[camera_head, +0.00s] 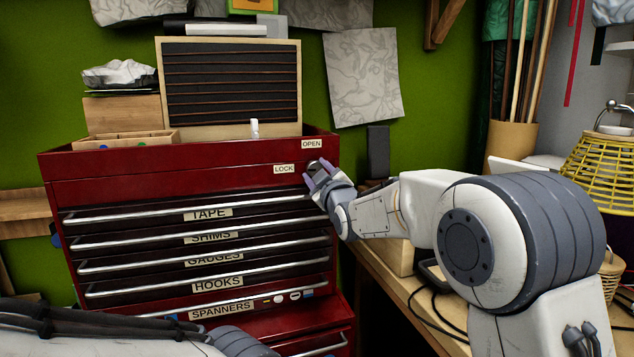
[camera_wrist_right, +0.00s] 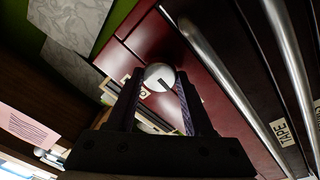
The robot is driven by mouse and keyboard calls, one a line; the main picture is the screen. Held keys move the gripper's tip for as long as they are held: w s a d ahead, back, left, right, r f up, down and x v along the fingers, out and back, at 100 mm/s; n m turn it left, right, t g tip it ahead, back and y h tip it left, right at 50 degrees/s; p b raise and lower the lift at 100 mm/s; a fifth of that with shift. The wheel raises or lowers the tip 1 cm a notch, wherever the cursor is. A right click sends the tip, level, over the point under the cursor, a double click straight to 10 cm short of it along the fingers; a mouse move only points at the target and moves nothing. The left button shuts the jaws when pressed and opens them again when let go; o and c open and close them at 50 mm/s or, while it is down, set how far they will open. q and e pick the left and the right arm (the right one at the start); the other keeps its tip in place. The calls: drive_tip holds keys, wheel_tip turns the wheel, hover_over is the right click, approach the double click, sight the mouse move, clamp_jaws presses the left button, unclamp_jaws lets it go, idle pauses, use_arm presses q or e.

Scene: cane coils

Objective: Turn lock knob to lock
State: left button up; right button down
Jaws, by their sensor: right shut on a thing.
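The red tool cabinet (camera_head: 110,163) has a lock knob at the right end of its top front panel. In the right wrist view the knob (camera_wrist_right: 157,73) is a round silver disc with a short dark line on its face, slanting to the lower right. My right gripper (camera_head: 314,173) has its fingers on either side of the knob, and they also show in the wrist view (camera_wrist_right: 159,88). It is shut on the knob. In the head view the fingers mostly hide the knob. An OPEN label (camera_head: 312,144) is above it and a LOCK label (camera_head: 284,169) is to its left. My left gripper is out of view.
Several labelled drawers with long metal handles (camera_head: 200,241) lie below the knob, and all look shut. A slatted board (camera_head: 230,88) and a wooden tray (camera_head: 125,139) stand on the cabinet. A wooden bench (camera_head: 400,290) with a black cable is to the right.

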drive_tip(key=shift+n, duration=0.4)
drive_tip(key=shift+b, duration=0.3)
drive_tip(key=shift+c, duration=1.5)
unclamp_jaws()
drive_tip(key=shift+s, duration=0.1)
drive_tip(key=shift+s+d+f, duration=0.1)
drive_tip(key=shift+s, duration=0.2)
drive_tip(key=r+b+v, duration=0.1)
drive_tip(key=b+v, duration=0.2)
drive_tip(key=v, duration=0.6)
drive_tip(key=shift+s+f, duration=0.3)
drive_tip(key=shift+f, duration=0.2)
